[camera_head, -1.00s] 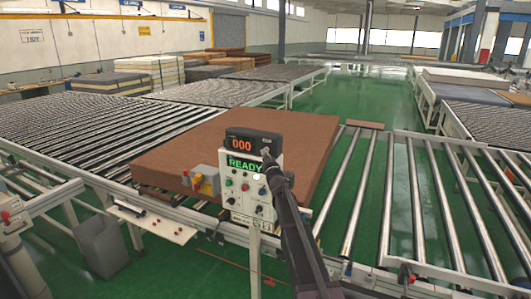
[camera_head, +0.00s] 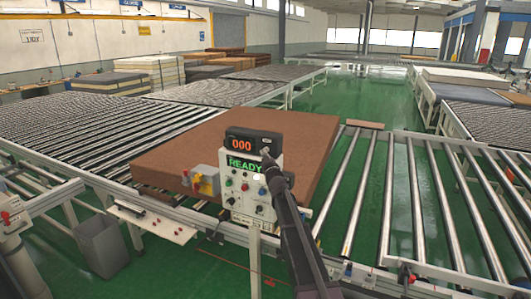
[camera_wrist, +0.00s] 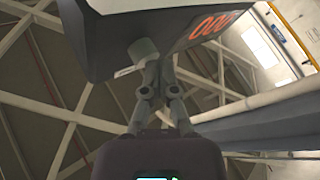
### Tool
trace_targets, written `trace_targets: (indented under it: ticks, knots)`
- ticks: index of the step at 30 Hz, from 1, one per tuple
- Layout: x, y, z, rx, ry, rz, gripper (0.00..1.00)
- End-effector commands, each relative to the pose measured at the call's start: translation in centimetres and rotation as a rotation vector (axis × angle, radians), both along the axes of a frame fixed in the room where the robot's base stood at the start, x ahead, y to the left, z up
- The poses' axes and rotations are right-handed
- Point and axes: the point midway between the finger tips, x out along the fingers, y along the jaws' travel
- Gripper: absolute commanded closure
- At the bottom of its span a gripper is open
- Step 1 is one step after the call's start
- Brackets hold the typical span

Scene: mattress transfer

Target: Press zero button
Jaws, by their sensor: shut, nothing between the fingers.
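The control panel (camera_head: 238,190) stands on a post in front of the brown mattress, with several coloured knobs and buttons and a green "READY" display (camera_head: 244,163). On top of it sits a dark display box (camera_head: 262,139) showing "000" in orange; it also shows in the wrist view (camera_wrist: 125,28). My gripper (camera_head: 265,153) is shut and empty, its tip at the right end of the box's front. In the wrist view, the fingertips (camera_wrist: 150,58) meet at a round grey button (camera_wrist: 142,50) on the box. They appear to be at or touching it; I cannot tell whether it is pressed in.
A brown mattress (camera_head: 180,148) lies on the rollers behind the panel. Roller conveyors (camera_head: 80,130) spread left and right (camera_head: 440,200). A yellow and grey switch box (camera_head: 204,181) stands left of the panel. Open green floor (camera_head: 345,95) lies behind.

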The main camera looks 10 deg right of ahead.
Motion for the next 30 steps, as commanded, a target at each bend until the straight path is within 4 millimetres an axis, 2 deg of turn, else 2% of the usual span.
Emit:
trace_targets:
  ticks: [9, 30]
  knots:
    - [-1.2, 0.8, -0.1, 0.002, 0.001, 0.000, 1.00]
    - [-2.1, 1.5, 0.0, 0.001, 0.001, 0.001, 1.00]
